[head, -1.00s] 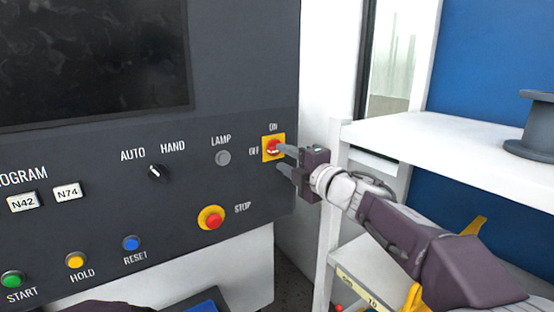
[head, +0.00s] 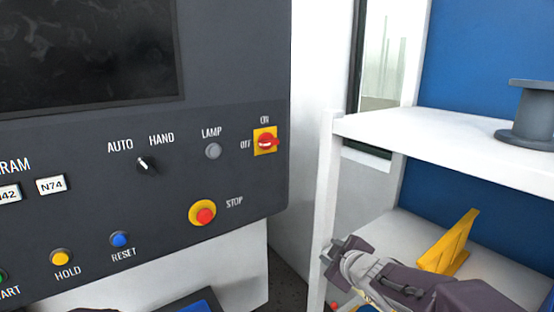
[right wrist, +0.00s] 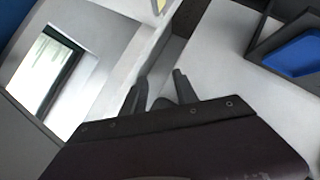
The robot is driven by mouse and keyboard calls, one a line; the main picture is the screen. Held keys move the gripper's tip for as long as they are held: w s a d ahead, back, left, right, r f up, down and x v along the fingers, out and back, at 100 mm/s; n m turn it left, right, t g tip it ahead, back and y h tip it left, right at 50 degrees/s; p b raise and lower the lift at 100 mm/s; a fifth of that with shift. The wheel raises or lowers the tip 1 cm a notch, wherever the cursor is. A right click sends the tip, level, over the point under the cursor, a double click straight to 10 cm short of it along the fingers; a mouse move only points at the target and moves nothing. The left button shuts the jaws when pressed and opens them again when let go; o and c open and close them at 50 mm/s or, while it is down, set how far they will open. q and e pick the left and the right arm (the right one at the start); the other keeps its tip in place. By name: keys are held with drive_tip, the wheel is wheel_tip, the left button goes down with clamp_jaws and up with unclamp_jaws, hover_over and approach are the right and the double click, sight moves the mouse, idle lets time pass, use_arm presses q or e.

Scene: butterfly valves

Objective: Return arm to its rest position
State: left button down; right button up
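My right gripper (head: 335,254) is low in the head view, beside the white shelf post and right of the control panel (head: 235,185). It is apart from the panel and holds nothing that I can see. In the right wrist view its two fingers (right wrist: 160,82) stand apart with a gap between them. The red rotary switch (head: 265,142) on its yellow plate is uncovered, its red handle lying roughly level. My left gripper is not in view; a dark purple piece at the bottom left edge of the head view seems to be mine.
A white shelf unit (head: 440,142) stands at the right with a grey spool (head: 530,115) on top. A yellow bracket (head: 452,240) sits on its lower shelf, close to my right arm. The panel also carries a red stop button (head: 205,215).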

drive_tip(key=s+d+f+m+g+h, duration=0.1)
drive_tip(key=s+d+f+m+g, duration=0.15)
drive_tip(key=s+f, duration=0.3)
drive_tip(key=s+d+f+m+g+h, duration=0.1)
drive_tip(key=s+d+f+m+g, duration=0.2)
drive_tip(key=f, duration=0.4)
drive_tip(key=s+a+f+m+g, duration=0.1)
drive_tip(key=s+f+m+g, duration=0.1)
drive_tip(key=s, duration=0.6)
drive_tip(key=s+a+f+m+g, duration=0.1)
drive_tip(key=s+f+m+g, duration=0.2)
drive_tip(key=s, duration=0.4)
drive_tip(key=shift+s+a+f+m, duration=0.15)
drive_tip(key=shift+s+f+m, duration=0.2)
drive_tip(key=shift+f+m, duration=0.45)
drive_tip(key=shift+f, duration=0.15)
